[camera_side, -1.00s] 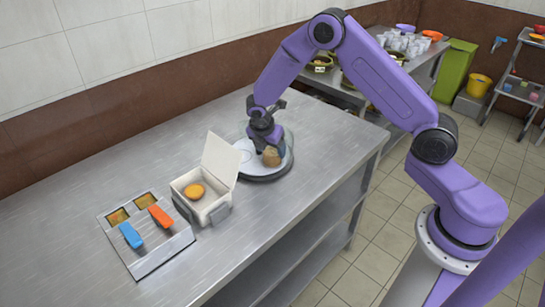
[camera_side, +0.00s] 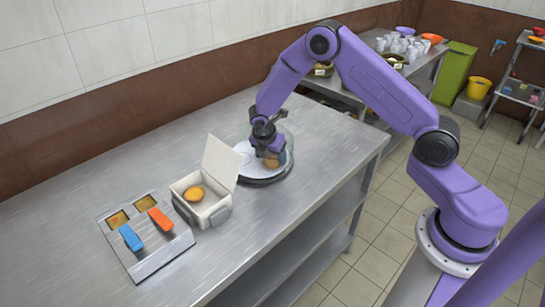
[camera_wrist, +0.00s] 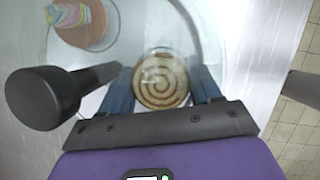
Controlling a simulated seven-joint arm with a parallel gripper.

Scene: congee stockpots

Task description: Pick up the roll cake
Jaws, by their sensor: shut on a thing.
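The roll cake (camera_wrist: 160,80), a tan round with a brown spiral, sits between the two blue fingers of my gripper (camera_wrist: 163,92) in the wrist view. The fingers are shut on it from both sides. In the side view, my gripper (camera_side: 268,148) points down over a round pale plate on a dark stand (camera_side: 260,178). The brown cake (camera_side: 271,162) is partly hidden there by the fingers. I cannot tell whether it touches the plate. A clear dome-like cover (camera_side: 287,146) shows around my gripper.
A cake with striped, colourful topping (camera_wrist: 77,20) is close by, upper left in the wrist view. In the side view, an open white box (camera_side: 203,197) holds an orange-yellow round item. A metal container with blue and orange handles (camera_side: 148,235) stands at left. The counter behind is clear.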

